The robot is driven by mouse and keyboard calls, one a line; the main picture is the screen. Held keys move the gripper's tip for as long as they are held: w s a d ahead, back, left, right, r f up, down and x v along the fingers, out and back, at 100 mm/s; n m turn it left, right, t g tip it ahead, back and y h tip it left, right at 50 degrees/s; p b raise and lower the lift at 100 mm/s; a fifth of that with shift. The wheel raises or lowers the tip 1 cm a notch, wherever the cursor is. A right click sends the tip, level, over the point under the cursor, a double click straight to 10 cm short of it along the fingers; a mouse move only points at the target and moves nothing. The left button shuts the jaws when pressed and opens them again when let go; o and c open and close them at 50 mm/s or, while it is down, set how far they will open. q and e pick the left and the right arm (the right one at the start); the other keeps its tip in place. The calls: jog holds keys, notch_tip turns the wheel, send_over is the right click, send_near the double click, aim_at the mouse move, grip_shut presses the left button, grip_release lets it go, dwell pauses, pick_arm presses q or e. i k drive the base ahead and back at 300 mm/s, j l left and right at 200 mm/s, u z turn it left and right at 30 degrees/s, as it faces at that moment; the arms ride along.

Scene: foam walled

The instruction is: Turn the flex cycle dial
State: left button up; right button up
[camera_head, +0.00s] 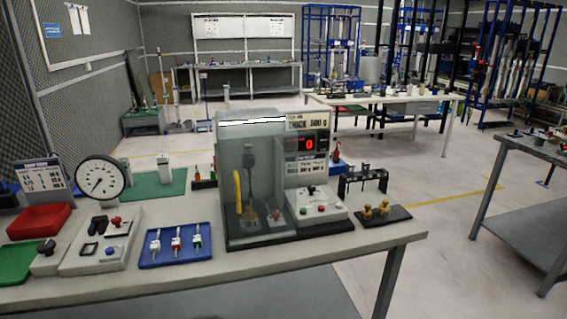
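A bench machine with a clear, grey-tinted enclosure (255,165) stands on the near table. Its red display (310,143) appears to read 0. Its sloped white panel (322,212) carries a small black knob (311,189) at the top and red and green buttons below. Farther left, a white control box (85,258) has black and red controls, and a small grey box beside it has a black knob (46,246). I cannot tell which knob is the flex cycle dial; labels are too small to read. Neither of my grippers is in view.
The near table (330,252) also holds a round white gauge (102,178), a red tray (38,222), a blue tray (176,245) with small connectors, and a black stand with brass pieces (383,216). Its front strip is clear. Another table (530,148) stands at the right.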

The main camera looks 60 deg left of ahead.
aim_at(311, 189)
jog(key=j+u, duration=0.15)
jog(key=u, duration=0.25)
jog(key=i+j+u, duration=0.1)
jog(key=u, duration=0.25)
jog(key=i+j+u, duration=0.1)
jog(key=u, duration=0.3)
jog(key=i+j+u, duration=0.1)
jog(key=u, duration=0.3)
jog(key=i+j, duration=0.15)
jog(key=i, duration=0.05)
